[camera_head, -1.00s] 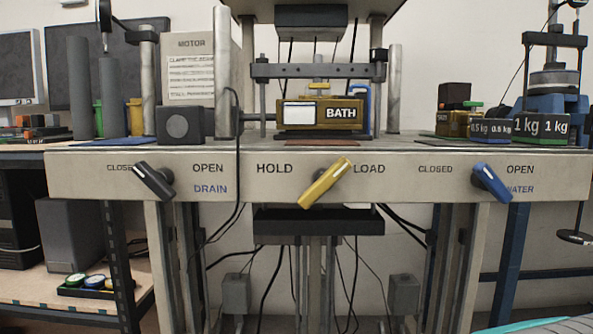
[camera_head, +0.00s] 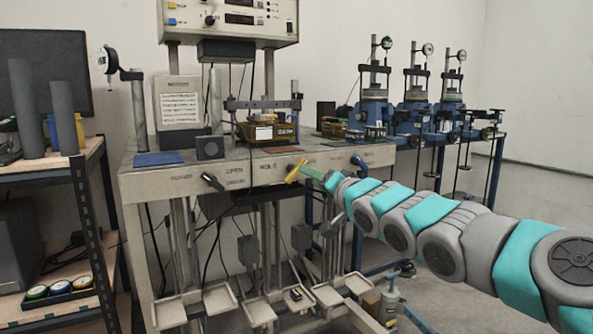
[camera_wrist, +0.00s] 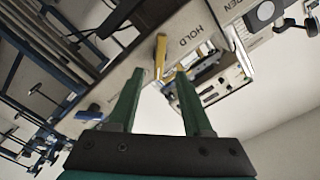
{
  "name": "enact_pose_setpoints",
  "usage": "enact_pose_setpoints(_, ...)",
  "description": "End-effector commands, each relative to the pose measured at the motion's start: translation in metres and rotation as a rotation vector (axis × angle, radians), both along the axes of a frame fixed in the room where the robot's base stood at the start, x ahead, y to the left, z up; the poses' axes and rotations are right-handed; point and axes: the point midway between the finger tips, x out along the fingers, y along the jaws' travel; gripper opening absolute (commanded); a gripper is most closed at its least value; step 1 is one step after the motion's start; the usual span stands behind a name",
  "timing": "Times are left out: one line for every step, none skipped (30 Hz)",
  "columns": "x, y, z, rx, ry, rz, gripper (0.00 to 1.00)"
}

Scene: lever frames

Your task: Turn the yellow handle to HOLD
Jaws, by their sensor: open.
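The yellow handle (camera_head: 294,173) sits on the front panel of the bench, slanting from upper right down to lower left. The word HOLD (camera_head: 268,167) is to its left; lettering to its right is hidden or too small to read. My gripper (camera_head: 307,171) reaches in from the right, close to the handle. In the wrist view the open fingers (camera_wrist: 159,73) point at the panel, and the yellow handle (camera_wrist: 160,52) shows between the fingertips. I cannot tell whether a finger touches it. HOLD (camera_wrist: 197,36) is printed beside it there.
A dark handle (camera_head: 212,182) is on the panel to the left and a blue handle (camera_head: 360,162) to the right, near my arm. A yellow-brown bath box (camera_head: 262,132) stands on the bench above. Pans (camera_head: 260,311) hang below.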

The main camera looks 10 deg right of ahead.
Motion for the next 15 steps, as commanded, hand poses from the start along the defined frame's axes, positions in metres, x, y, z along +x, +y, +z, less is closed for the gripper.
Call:
enact_pose_setpoints(0.003,0.001,0.000,0.002,-0.002,0.001,0.50)
enact_pose_setpoints(0.005,0.001,0.001,0.002,-0.002,0.000,0.50)
enact_pose_setpoints(0.008,0.002,0.001,0.001,-0.003,0.000,0.50)
enact_pose_setpoints(0.011,0.003,0.001,0.001,-0.003,0.000,0.50)
enact_pose_setpoints(0.015,0.004,0.001,0.001,-0.003,0.000,0.50)
enact_pose_setpoints(0.020,0.006,0.001,0.000,-0.003,0.000,0.50)
enact_pose_setpoints(0.024,0.008,0.001,0.000,-0.003,0.001,0.50)
enact_pose_setpoints(0.029,0.010,0.000,-0.001,-0.002,0.001,0.50)
enact_pose_setpoints(0.034,0.012,0.000,0.000,0.000,0.001,0.50)
enact_pose_setpoints(0.039,0.013,-0.001,0.000,0.001,0.001,0.50)
enact_pose_setpoints(0.042,0.015,-0.001,0.000,0.001,0.003,0.50)
enact_pose_setpoints(0.047,0.017,0.000,-0.003,0.000,0.002,0.50)
enact_pose_setpoints(0.051,0.018,0.001,-0.002,-0.001,0.001,0.50)
enact_pose_setpoints(0.054,0.018,0.002,-0.001,-0.002,0.000,0.50)
enact_pose_setpoints(0.058,0.019,0.002,-0.001,-0.002,0.000,0.50)
